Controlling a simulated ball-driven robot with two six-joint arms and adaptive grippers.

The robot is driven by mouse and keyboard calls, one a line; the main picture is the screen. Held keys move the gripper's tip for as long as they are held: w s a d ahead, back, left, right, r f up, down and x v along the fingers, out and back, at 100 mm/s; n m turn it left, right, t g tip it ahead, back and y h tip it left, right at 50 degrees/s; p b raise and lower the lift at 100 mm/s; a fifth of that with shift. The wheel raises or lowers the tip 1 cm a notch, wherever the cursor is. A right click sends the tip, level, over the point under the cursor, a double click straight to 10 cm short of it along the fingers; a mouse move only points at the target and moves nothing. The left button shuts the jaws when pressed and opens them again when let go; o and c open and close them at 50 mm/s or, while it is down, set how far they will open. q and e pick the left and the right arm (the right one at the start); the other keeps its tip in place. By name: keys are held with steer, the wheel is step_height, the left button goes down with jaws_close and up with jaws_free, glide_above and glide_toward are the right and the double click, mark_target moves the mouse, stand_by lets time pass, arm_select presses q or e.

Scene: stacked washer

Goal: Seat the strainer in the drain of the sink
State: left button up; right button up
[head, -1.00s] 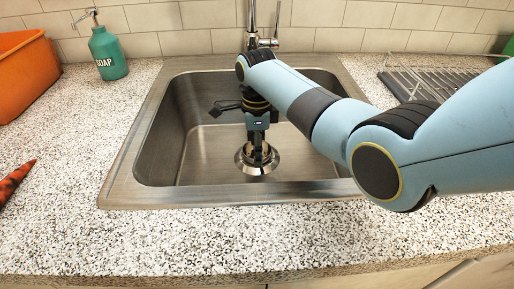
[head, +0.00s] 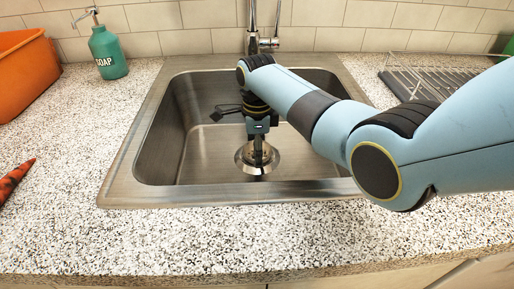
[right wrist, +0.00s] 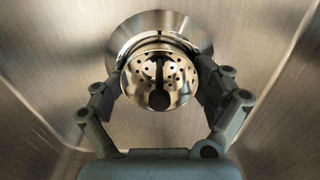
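The steel strainer (right wrist: 176,88), a perforated cup with a dark knob in its middle, shows between my right fingers in the right wrist view. The drain's bright flange (right wrist: 160,22) lies behind it; in the head view the drain (head: 268,167) is in the sink floor (head: 205,155). My right gripper (head: 258,162) points down over the drain. My left gripper is out of view.
Sink walls surround my right gripper, and the faucet (head: 253,35) stands behind. A green soap bottle (head: 108,52), orange bin (head: 28,72) and carrot-like item (head: 14,178) are at left. A dish rack (head: 430,78) is at right. The front counter (head: 200,240) is clear.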

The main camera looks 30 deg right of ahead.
steer(key=shift+s+f, duration=0.15)
steer(key=shift+s, duration=0.1)
step_height(320, 180, up, 14)
steer(key=p, duration=0.2)
steer(key=shift+w+f+p, duration=0.2)
steer(key=shift+w+p, duration=0.05)
steer(key=shift+p, duration=0.05)
